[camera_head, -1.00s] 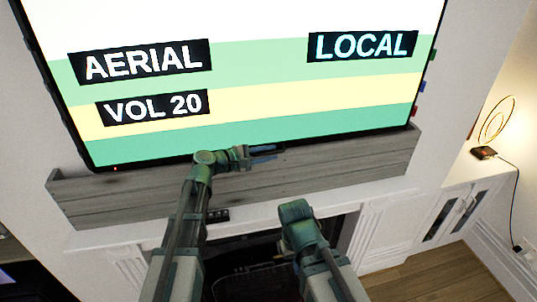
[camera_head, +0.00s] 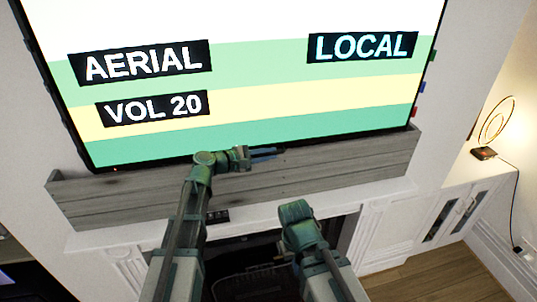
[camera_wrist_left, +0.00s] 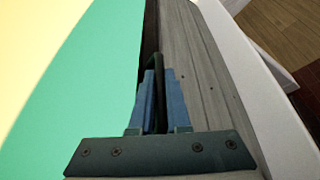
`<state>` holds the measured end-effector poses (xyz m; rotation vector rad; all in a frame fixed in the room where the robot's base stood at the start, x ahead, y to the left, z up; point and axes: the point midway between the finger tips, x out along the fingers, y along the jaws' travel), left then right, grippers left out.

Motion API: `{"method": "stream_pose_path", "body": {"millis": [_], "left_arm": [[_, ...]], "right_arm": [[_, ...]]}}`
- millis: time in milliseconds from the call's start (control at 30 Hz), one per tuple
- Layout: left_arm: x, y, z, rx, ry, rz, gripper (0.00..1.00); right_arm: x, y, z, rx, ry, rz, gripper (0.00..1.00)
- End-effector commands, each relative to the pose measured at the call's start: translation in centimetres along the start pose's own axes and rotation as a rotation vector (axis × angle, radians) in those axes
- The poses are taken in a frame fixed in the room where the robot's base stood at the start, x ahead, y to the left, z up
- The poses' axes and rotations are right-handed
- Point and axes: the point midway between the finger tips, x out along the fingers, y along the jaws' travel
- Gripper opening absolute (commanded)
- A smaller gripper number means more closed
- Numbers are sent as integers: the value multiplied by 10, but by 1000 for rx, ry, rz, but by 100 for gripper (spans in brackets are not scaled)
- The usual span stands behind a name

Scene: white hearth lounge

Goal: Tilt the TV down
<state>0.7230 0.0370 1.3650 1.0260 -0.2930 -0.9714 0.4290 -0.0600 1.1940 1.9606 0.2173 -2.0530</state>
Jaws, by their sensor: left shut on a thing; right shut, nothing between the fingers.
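The TV (camera_head: 240,85) is a large screen showing AERIAL, VOL 20 and LOCAL. It hangs above a grey wooden ledge (camera_head: 330,173), and its green screen edge fills the left of the left wrist view (camera_wrist_left: 60,110). My left gripper (camera_head: 268,153) is at the TV's lower edge, just above the ledge. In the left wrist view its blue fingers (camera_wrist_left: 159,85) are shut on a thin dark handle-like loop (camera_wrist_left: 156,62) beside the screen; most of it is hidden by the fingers. My right gripper (camera_head: 295,210) is lower, in front of the mantel, shut and empty; its fingertips are hidden.
The white mantel (camera_head: 260,213) and dark fireplace opening (camera_head: 245,250) lie under the ledge. A small dark object (camera_head: 217,216) lies on the mantel near my left arm. A lamp (camera_head: 485,153) stands on the white cabinet (camera_head: 440,220) at right.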

Motion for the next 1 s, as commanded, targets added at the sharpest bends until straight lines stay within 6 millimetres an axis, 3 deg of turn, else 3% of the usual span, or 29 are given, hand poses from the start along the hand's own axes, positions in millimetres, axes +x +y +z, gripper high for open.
{"method": "stream_pose_path", "body": {"millis": [800,1000], "left_arm": [[0,-1,0,1,0,-3,0],[10,9,-22,1,2,-1,0]], "right_arm": [[0,0,0,0,0,0,0],[6,0,0,-2,0,0,0]]}}
